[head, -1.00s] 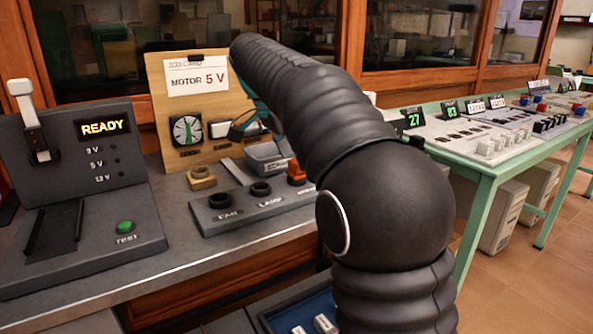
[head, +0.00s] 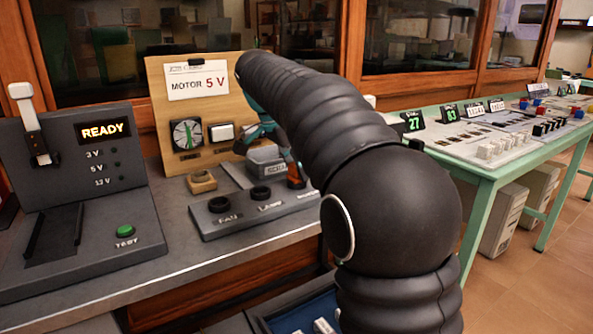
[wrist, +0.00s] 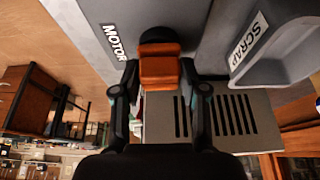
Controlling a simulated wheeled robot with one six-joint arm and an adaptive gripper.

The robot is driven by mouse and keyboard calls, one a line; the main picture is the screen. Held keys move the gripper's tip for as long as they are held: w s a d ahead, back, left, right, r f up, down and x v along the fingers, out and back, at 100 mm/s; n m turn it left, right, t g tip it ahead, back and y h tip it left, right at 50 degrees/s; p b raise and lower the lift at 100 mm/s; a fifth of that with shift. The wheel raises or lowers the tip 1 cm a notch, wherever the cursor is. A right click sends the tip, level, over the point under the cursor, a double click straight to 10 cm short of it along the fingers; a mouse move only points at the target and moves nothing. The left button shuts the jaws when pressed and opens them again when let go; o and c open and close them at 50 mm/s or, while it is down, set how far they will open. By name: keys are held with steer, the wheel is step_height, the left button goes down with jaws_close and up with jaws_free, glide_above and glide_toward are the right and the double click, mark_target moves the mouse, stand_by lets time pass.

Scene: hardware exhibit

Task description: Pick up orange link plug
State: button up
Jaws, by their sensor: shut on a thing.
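The orange link plug (wrist: 159,68) is between the fingers of my gripper (wrist: 160,80) in the wrist view, and the gripper is shut on it. A dark round part shows just beyond the plug, by the MOTOR label. In the head view, the plug (head: 297,177) shows as a small orange patch at the right end of the grey socket panel (head: 262,216), partly hidden by my gripper (head: 291,166). I cannot tell whether the plug is seated or raised.
The panel's FAN (head: 219,204) and LAMP (head: 260,193) sockets stand left of the plug. A grey SCRAP bin (wrist: 283,40) is close by. A wooden board (head: 165,110) reads MOTOR 5 V. A test console (head: 85,190) with a READY display is at left.

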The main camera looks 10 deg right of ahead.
steer(key=shift+r, duration=0.1)
step_height(320, 180, up, 9)
steer(key=shift+r, duration=0.4)
